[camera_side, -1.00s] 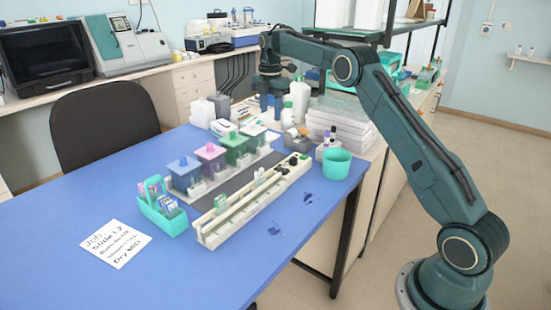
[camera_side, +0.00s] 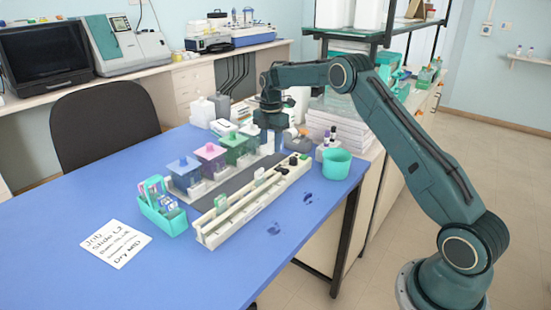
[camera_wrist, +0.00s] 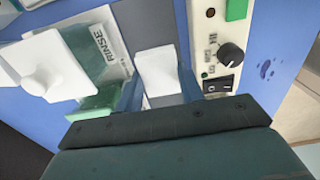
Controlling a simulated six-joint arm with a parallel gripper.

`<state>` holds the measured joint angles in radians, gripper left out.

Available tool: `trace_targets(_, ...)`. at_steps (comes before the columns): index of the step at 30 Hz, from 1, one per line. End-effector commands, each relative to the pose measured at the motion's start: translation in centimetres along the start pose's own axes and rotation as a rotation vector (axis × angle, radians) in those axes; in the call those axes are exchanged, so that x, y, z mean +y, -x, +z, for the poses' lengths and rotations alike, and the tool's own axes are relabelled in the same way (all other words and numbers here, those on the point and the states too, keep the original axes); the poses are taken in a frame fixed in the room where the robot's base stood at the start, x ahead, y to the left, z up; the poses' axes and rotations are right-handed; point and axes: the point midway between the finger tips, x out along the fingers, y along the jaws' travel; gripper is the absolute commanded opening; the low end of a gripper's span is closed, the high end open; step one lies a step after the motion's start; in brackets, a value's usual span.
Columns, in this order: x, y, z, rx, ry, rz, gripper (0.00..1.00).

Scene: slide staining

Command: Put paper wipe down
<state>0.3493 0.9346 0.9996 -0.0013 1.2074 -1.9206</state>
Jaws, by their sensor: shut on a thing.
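In the wrist view the paper wipe (camera_wrist: 156,72) is a small white piece between my two blue fingers. My gripper (camera_wrist: 160,92) is shut on it. In the side view my gripper (camera_side: 270,143) points down above the back end of the dark strip, close to the row of staining jars.
The control panel (camera_wrist: 215,55) with a knob and switch is at the right. The long white rail (camera_side: 240,210), a teal slide holder (camera_side: 163,213), a teal cup (camera_side: 336,162) and a written card (camera_side: 115,243) are on the blue table.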

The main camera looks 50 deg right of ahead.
Motion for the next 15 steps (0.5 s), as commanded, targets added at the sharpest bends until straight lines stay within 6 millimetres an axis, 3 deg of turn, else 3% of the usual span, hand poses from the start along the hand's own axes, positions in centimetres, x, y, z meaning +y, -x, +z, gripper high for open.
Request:
trace_targets(9, 0.0, -4.0, 0.0, 0.001, 0.000, -0.003, 0.05)
trace_targets(15, 0.0, -5.3, 0.0, 0.000, 0.000, 0.000, 0.05)
